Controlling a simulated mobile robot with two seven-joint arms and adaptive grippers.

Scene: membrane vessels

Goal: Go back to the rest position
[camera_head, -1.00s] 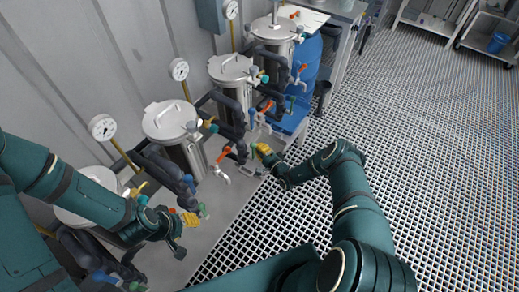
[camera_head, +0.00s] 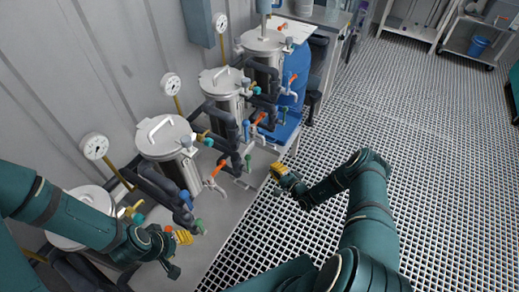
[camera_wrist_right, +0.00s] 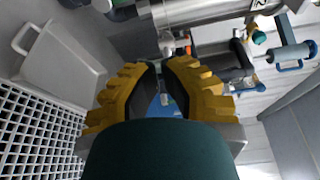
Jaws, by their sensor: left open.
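My left gripper (camera_head: 183,238) has yellow fingers and is open, low in front of the nearest vessels and beside a green-handled valve (camera_head: 197,226). Its fingers are small in the head view and I see nothing held in it. My right gripper (camera_head: 279,170) is above the edge of the grating, to the right of the valves and apart from them. In the right wrist view its yellow fingers (camera_wrist_right: 160,70) stand apart with an empty gap between them. Part of a steel vessel (camera_wrist_right: 205,10) shows beyond the fingers.
Several steel vessels with dark pipes and valves line the wall, including one with a bar handle (camera_head: 165,136). A pressure gauge (camera_head: 171,84) stands behind them. A blue drum (camera_head: 297,72) stands further back. The grating floor (camera_head: 440,170) at right is largely clear, with a cart (camera_head: 478,45) at the far end.

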